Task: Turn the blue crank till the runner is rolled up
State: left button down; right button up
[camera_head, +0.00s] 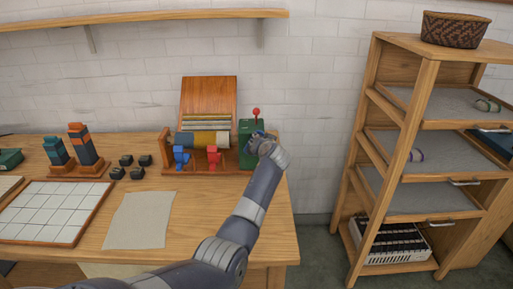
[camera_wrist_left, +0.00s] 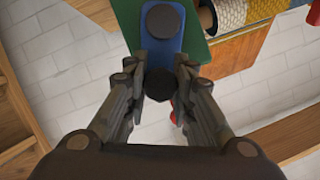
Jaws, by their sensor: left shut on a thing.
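The blue crank (camera_wrist_left: 160,48) is a flat arm with a dark round cap at one end and a dark knob (camera_wrist_left: 158,82) at the other, mounted on the side of a green housing (camera_head: 246,143). My left gripper (camera_wrist_left: 163,88) is shut on the knob, one finger on each side. In the head view my left gripper (camera_head: 260,142) is at the right side of the housing and mostly hides the crank. The runner (camera_head: 205,138), grey and yellow, lies around the roller left of the housing. It also shows in the left wrist view (camera_wrist_left: 232,12). My right gripper is not in view.
A red-knobbed lever (camera_head: 256,112) tops the housing. Blue (camera_head: 181,157) and red (camera_head: 213,157) pieces stand before the roller. A sloping wooden board (camera_head: 209,94) stands behind. A wooden shelf unit (camera_head: 368,140) is to the right, across a floor gap.

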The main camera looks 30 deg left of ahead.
pick_arm(q)
jog(key=shift+d+f, duration=0.15)
jog(key=shift+f, duration=0.05)
dwell(0.4)
jog(key=c, duration=1.3)
grip_release()
jog(key=shift+w, duration=0.1)
jog(key=shift+c, duration=0.2)
jog(key=v, duration=1.2)
